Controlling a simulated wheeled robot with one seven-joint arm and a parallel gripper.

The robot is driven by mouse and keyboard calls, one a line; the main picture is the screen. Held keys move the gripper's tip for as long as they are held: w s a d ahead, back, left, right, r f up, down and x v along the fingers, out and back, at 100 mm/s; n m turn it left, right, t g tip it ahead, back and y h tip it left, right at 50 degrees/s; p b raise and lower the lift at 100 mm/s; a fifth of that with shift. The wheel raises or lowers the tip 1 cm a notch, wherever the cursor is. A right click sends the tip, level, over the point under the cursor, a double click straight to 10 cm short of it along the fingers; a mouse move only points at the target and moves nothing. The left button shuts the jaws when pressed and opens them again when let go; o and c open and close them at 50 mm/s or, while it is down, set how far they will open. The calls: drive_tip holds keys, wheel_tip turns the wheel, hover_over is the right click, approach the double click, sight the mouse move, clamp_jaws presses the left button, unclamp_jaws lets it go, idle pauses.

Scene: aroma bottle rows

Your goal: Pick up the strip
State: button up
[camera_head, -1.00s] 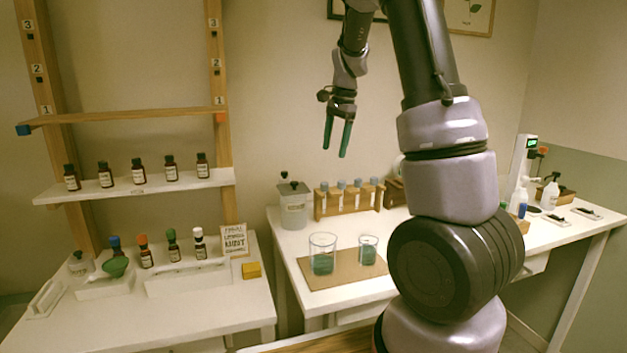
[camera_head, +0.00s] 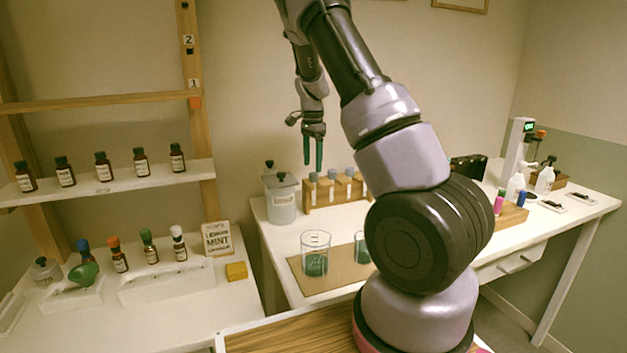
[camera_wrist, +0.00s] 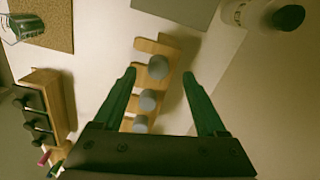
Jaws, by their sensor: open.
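I cannot make out a strip in either view. My gripper (camera_head: 313,158) hangs pointing down with its two green fingers apart and nothing between them. In the head view its tips show in front of the wall, just above the wooden rack (camera_head: 322,196) of grey-capped vials. In the wrist view the gripper (camera_wrist: 160,75) frames the same rack (camera_wrist: 150,46) from above, with grey caps showing between the fingers. It is apart from the rack.
A lidded canister (camera_head: 281,200) stands left of the rack. A beaker (camera_head: 315,255) stands on a brown mat (camera_head: 330,284) in front. The left table holds several bottles, a green bowl (camera_head: 83,273) and a yellow block (camera_head: 236,271). A small screened device (camera_head: 517,150) stands right.

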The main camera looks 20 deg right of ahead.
sight(314, 173)
drive_tip(key=f, duration=0.4)
drive_tip(key=shift+s+d+f, duration=0.1)
drive_tip(key=shift+d+f, duration=0.05)
drive_tip(key=shift+d, duration=0.05)
drive_tip(key=c, duration=1.1)
drive_tip(key=shift+c, duration=0.2)
wheel_tip(314, 173, up, 18)
